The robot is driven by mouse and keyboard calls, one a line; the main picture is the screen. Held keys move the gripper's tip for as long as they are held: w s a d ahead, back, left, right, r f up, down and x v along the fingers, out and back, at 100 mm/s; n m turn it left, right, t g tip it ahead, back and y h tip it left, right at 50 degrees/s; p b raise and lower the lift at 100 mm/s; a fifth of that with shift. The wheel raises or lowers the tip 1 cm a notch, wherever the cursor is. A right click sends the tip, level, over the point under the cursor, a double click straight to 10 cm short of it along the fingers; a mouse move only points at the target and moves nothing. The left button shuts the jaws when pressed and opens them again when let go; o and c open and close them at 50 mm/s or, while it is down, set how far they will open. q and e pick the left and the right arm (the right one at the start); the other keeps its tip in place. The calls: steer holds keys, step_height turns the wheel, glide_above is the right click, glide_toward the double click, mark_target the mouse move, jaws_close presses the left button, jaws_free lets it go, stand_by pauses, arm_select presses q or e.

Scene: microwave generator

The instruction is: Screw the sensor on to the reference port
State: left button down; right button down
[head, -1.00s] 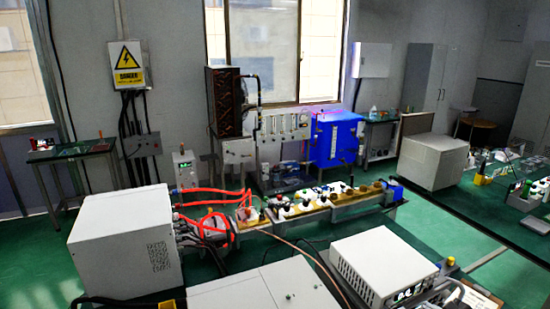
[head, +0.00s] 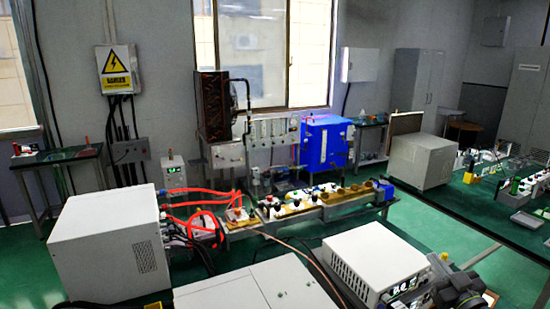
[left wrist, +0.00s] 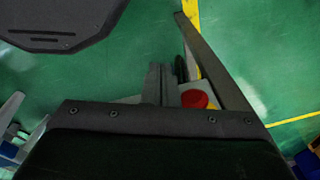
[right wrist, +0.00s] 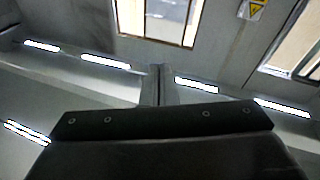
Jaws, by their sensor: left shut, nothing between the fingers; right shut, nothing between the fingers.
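A line of waveguide parts with black, white and yellow pieces (head: 315,200) runs along the bench in the middle of the head view. The sensor and the reference port are too small to tell apart there. My right gripper (right wrist: 158,84) is shut and empty in the right wrist view, with walls and windows beyond it. Part of my right arm (head: 470,282) shows at the lower right of the head view, beside the white instrument. My left gripper (left wrist: 157,82) is shut and empty above the green floor in the left wrist view. Neither gripper touches any part of the line.
A large white cabinet (head: 105,245) with red hoses (head: 200,203) stands at the left. A white instrument box (head: 375,260) is at the front right. A blue cabinet (head: 324,145) stands behind the line. Another green bench (head: 490,205) is at the right, with green floor between.

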steer(key=s+a+n+g+y+b, duration=0.2)
steer(key=a+n+y, duration=0.3)
steer(key=n, duration=0.9)
steer(key=n+g+h+b, duration=0.2)
steer(key=n+g+b, duration=0.3)
steer(key=n, duration=1.7)
glide_toward(387, 299)
steer(key=a+g+p, duration=0.1)
steer(key=shift+d+f+n+h, duration=0.15)
steer(key=shift+f+n+h, duration=0.15)
steer(key=shift+n, duration=0.1)
steer(key=shift+w+f, duration=0.1)
steer(key=shift+w, duration=0.15)
steer(key=shift+g, duration=0.3)
steer(key=shift+w+a+b, duration=0.4)
steer(key=shift+w+a, duration=0.05)
steer(key=shift+w, duration=0.55)
steer(key=shift+w+a+b, duration=0.45)
steer(key=shift+w, duration=0.55)
steer(key=shift+w+a+b, duration=0.4)
steer(key=shift+w, duration=0.6)
steer(key=shift+d+f+b, duration=0.2)
steer(key=shift+f+b, duration=0.15)
steer(key=shift+b, duration=0.1)
